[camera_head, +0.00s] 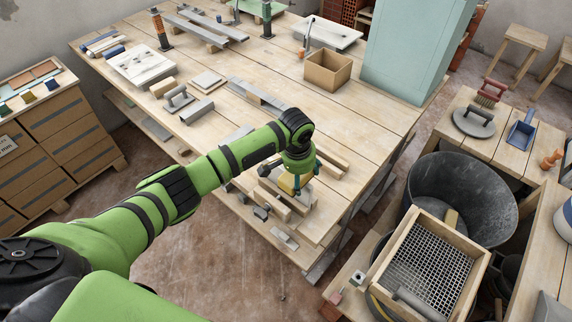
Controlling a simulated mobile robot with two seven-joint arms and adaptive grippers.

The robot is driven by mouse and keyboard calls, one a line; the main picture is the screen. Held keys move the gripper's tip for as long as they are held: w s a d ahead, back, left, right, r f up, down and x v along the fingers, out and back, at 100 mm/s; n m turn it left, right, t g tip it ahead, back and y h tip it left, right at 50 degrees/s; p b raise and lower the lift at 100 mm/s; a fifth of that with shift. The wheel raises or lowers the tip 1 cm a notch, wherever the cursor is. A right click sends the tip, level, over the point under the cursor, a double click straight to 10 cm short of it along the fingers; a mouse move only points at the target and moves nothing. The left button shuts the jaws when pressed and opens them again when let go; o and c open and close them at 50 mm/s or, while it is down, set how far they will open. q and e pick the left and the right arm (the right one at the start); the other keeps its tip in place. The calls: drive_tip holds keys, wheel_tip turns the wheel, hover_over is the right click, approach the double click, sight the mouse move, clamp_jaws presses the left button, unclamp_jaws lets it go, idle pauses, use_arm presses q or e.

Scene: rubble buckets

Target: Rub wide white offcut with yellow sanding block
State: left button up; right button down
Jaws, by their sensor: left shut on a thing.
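My left arm comes in from the left and reaches over the near end of the workbench. My left gripper (299,184) points down and is shut on the yellow sanding block (287,184), which shows partly between and beside the fingers. Pale and wooden pieces lie right under and around the block. The wide white offcut cannot be told apart for certain among them, and the gripper hides part of that spot. Whether the block touches a piece below cannot be told. My right gripper is not in view.
Grey and wooden offcuts lie around the gripper near the bench (370,140) edge. A cardboard box (328,70) and a large pale green block (415,45) stand farther back. A black bucket (490,200) and a framed sieve (430,262) stand at right.

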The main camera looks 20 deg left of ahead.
sight(293, 181)
use_arm(q)
drive_tip(key=shift+s+a+f, duration=0.1)
drive_tip(key=shift+s+f, duration=0.1)
drive_tip(key=shift+s, duration=0.15)
drive_tip(key=shift+s+a, duration=0.2)
drive_tip(key=shift+s, duration=0.35)
drive_tip(key=shift+s+a+r, duration=0.1)
drive_tip(key=shift+s+a, duration=0.2)
drive_tip(key=shift+s, duration=0.35)
drive_tip(key=shift+w, duration=0.1)
drive_tip(key=w, duration=0.1)
drive_tip(key=w+d+b, duration=0.1)
drive_tip(key=w+b, duration=0.1)
drive_tip(key=w, duration=0.1)
drive_tip(key=shift+d, duration=0.25)
drive_tip(key=shift+w+d+r, duration=0.1)
drive_tip(key=shift+w+r, duration=0.05)
drive_tip(key=shift+w, duration=0.15)
drive_tip(key=shift+r, duration=0.15)
